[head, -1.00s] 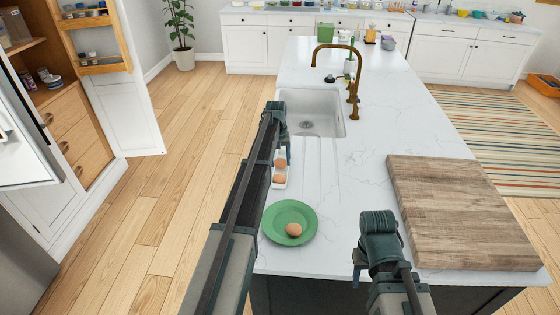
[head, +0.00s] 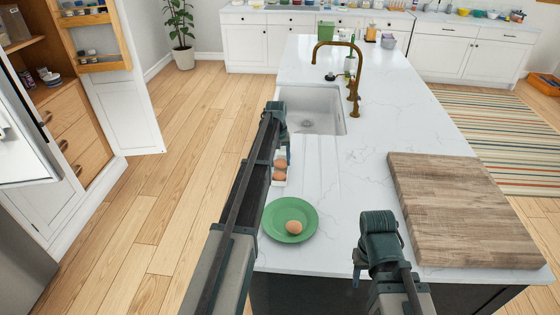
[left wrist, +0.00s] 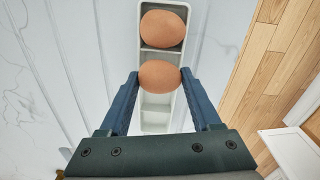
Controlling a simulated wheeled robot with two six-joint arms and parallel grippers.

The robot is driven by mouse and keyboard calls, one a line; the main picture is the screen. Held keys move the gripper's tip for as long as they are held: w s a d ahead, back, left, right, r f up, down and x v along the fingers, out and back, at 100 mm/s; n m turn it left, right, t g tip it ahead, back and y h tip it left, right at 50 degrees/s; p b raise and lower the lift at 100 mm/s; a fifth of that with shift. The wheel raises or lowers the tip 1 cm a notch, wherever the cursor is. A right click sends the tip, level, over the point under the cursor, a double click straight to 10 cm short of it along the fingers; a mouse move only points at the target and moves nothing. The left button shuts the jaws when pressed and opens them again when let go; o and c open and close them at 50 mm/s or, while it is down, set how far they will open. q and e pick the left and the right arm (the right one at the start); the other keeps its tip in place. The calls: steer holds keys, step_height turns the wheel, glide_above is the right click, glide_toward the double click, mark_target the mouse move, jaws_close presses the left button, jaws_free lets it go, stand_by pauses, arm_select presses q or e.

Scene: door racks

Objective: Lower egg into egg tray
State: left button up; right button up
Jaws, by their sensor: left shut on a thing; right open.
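My left gripper (left wrist: 160,78) is shut on a brown egg (left wrist: 160,75) above the white egg tray (left wrist: 154,127). The egg is over a middle part of the tray; I cannot tell whether it touches the bottom. Another brown egg (left wrist: 163,28) sits in the compartment beyond it. In the head view the egg tray (head: 280,183) is partly hidden by my left arm. A third egg (head: 293,227) lies on a green plate (head: 276,232) nearer to me. My right gripper (head: 362,262) is open and empty over the counter's near edge.
A wooden cutting board (head: 455,210) lies on the white counter (head: 345,190) to the right. A sink (head: 318,112) with a brass faucet (head: 353,75) is beyond the tray. The counter between tray and board is clear.

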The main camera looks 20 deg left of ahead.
mark_target(278, 160)
arm_select(q)
steer(key=shift+f, duration=0.2)
steer(key=o, duration=0.9)
steer(key=shift+c, duration=0.2)
steer(key=shift+r, duration=0.1)
step_height(278, 160, up, 14)
steer(key=p, duration=1.3)
steer(key=shift+s+a+p, duration=0.15)
steer(key=shift+a+p, duration=0.15)
steer(key=shift+a, duration=0.1)
steer(key=shift+f, duration=0.2)
